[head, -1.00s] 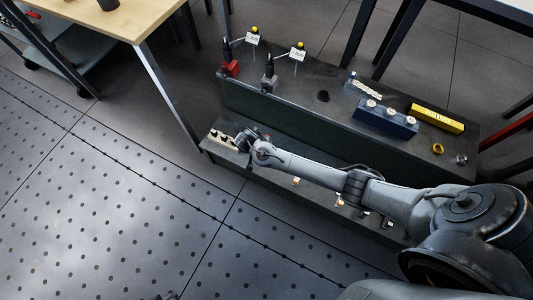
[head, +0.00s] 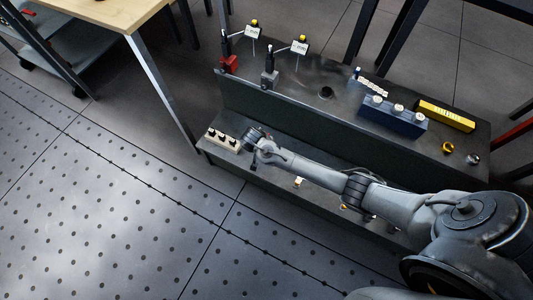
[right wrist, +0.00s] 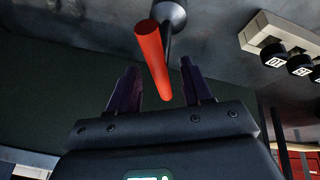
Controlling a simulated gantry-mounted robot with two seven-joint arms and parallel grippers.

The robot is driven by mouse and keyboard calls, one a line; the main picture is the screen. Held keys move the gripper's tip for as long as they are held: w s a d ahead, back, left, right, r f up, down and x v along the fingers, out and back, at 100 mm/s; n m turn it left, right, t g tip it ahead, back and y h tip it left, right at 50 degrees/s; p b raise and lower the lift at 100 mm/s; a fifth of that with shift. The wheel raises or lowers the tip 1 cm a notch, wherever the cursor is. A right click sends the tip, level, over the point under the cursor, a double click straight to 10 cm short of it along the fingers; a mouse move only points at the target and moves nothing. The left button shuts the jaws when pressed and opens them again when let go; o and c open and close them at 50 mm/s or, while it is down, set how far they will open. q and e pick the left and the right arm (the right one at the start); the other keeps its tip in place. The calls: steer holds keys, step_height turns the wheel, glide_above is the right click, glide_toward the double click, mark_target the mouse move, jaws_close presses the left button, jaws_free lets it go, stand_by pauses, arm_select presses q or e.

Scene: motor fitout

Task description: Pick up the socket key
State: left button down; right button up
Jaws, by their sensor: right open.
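A red bar with a dark, rounded metal end, which looks like the socket key (right wrist: 152,58), shows in the right wrist view. Its red part reaches down between the fingertips of my right gripper (right wrist: 160,85). The fingers are open on either side, with a gap to the bar; I see no grip on it. In the head view my right gripper (head: 254,138) hangs over the left part of the lower step of the dark bench, and the key cannot be made out there. My left gripper is not in view.
A pale rack with several black sockets (head: 222,140) stands just left of my right gripper; the rack (right wrist: 262,32) also shows in the wrist view. The bench's upper level (head: 310,75) holds red and grey stands, a blue block (head: 393,118) and a yellow case (head: 445,115).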

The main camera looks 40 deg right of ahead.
steer(key=shift+c, duration=0.3)
jaws_close()
